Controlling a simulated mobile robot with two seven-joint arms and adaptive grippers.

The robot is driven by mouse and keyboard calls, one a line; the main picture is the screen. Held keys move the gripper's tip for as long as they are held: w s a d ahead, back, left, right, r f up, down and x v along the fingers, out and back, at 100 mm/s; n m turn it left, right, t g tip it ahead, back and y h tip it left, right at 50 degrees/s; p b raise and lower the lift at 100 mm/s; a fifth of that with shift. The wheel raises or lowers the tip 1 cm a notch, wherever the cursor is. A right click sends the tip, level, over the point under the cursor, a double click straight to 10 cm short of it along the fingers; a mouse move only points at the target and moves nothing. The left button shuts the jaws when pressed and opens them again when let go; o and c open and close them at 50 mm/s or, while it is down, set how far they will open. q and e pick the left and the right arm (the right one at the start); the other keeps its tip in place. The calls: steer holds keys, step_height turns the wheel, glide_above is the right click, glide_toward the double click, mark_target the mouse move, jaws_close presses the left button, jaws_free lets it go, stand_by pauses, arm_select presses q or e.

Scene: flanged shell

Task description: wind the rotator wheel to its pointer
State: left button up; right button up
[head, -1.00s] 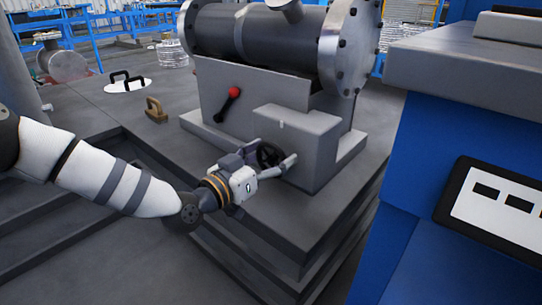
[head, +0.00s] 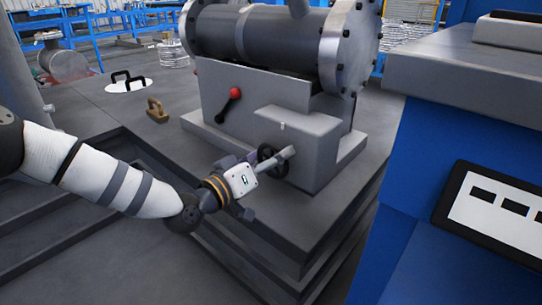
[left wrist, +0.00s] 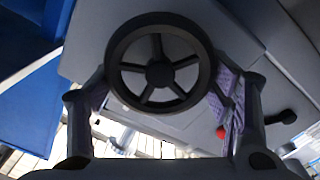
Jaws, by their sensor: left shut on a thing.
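The rotator wheel (head: 268,154) is a dark spoked handwheel on the front of a grey housing (head: 312,150). It faces the left wrist camera, where its rim, hub and spokes (left wrist: 160,74) show clearly. A small light mark (head: 282,126), perhaps the pointer, stands on the housing above the wheel. My left gripper (head: 270,162) reaches the wheel from the front left. In the left wrist view its fingers (left wrist: 162,88) stand on opposite sides of the rim, shut on it. Part of the wheel is hidden behind the gripper in the head view. My right gripper is not in view.
A red-knobbed lever (head: 230,103) is on the stand left of the housing, below the large flanged cylinder (head: 275,40). A wooden-handled block (head: 156,110) and a white disc with black handles (head: 128,83) lie on the deck. A blue cabinet (head: 420,190) stands close on the right.

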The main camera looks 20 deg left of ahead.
arm_select(q)
steer(key=n, duration=0.6)
steer(key=shift+a+f+b, duration=0.15)
steer(key=shift+f+b, duration=0.15)
steer(key=shift+b, duration=0.05)
steer(key=shift+f+n+b, duration=0.15)
steer(key=shift+n+b, duration=0.4)
steer(key=shift+n, duration=1.95)
steer(key=o, duration=1.1)
steer(key=shift+o, duration=0.2)
